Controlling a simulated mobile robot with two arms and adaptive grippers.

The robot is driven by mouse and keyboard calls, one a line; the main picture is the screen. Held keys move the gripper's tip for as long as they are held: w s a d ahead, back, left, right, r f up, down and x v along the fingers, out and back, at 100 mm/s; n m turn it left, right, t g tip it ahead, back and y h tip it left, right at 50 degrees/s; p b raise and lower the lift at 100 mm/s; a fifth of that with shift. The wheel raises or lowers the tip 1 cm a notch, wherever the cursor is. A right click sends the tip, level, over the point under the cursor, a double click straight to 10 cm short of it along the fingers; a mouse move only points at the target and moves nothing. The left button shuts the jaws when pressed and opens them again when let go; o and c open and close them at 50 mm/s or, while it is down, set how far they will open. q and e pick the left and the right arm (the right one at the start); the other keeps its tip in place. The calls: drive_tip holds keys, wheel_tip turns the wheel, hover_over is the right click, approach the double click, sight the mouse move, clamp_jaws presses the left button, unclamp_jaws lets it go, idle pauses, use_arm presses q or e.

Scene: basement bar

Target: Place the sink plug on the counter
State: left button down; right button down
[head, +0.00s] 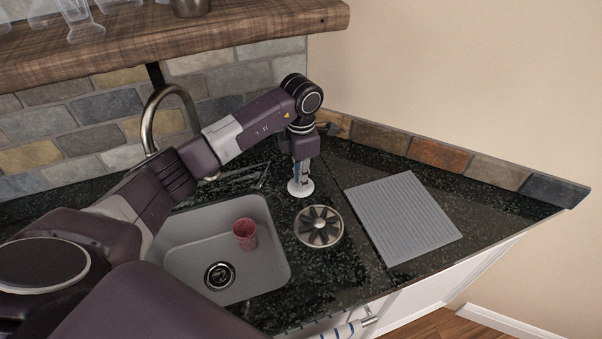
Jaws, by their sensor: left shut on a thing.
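My left gripper (301,168) reaches over the sink from the left and points down at the black speckled counter (350,281). It is shut on the sink plug (300,188), a small pale piece with a round, flared base. The plug is upright, on or just above the counter behind the round metal fitting; I cannot tell whether it touches. The gripper's fingers partly hide the plug's upper part. My right gripper is not in view.
The grey sink (187,262) holds a red cup (245,234). A round metal fitting with dark spokes (319,226) sits right of the sink. A grey ribbed mat (403,217) lies further right. A curved faucet (147,118) and wooden shelf (190,31) are behind.

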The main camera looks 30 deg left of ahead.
use_arm(q)
drive_tip(key=shift+f, duration=0.1)
drive_tip(key=shift+f+b, duration=0.15)
drive_tip(key=shift+b, duration=0.15)
drive_tip(key=c, duration=1.9)
unclamp_jaws()
drive_tip(key=shift+r, duration=0.45)
wheel_tip(320, 180, up, 7)
drive_tip(key=shift+r+b, duration=0.1)
drive_tip(key=shift+b, duration=0.95)
